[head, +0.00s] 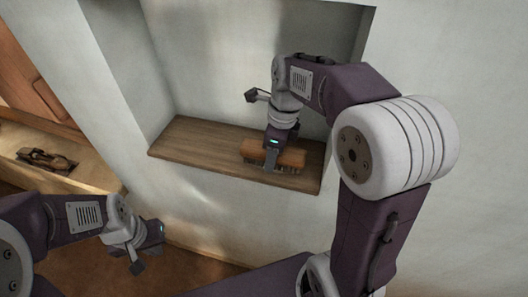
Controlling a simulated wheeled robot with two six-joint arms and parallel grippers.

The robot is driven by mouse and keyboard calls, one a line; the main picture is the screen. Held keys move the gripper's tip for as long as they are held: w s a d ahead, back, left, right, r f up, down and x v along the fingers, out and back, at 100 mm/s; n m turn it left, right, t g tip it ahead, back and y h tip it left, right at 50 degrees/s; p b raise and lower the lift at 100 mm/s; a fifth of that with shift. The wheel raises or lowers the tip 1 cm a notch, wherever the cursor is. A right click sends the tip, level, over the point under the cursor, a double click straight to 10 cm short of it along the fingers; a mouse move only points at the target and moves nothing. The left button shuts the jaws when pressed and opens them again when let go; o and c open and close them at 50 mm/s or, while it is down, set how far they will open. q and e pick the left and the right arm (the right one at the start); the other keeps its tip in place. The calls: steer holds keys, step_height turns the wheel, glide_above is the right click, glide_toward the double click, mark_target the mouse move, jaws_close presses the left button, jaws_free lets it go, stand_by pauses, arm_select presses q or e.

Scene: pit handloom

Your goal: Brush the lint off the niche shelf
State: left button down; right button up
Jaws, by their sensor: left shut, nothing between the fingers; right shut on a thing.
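The niche shelf (198,145) is a wooden board at the bottom of a recess in the white wall. My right gripper (271,160) points down over the right half of the shelf and is shut on a brush (291,156). The brush has an orange-brown wooden back and bristles facing down at the shelf's front part. I cannot tell whether the bristles touch the board. No lint can be made out on the shelf. My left gripper (150,262) is shut and empty, low at the left, below and away from the shelf.
The niche's side walls (133,65) close in the shelf at left and right. A wooden ledge (75,178) at the left holds a dark brown object (46,160). The left half of the shelf is clear.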

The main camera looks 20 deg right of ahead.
mark_target(299, 154)
steer(key=shift+s+d, duration=0.6)
steer(key=shift+d, duration=0.3)
steer(key=shift+s+d, duration=0.6)
steer(key=shift+d, duration=0.25)
steer(key=shift+s+d+p, duration=0.4)
steer(key=shift+d, duration=0.25)
steer(key=shift+c, duration=0.6)
arm_select(q)
steer(key=shift+w+a+r, duration=0.3)
steer(key=shift+a, duration=0.2)
arm_select(e)
steer(key=shift+s+d, duration=0.2)
steer(key=shift+d, duration=0.05)
jaws_close()
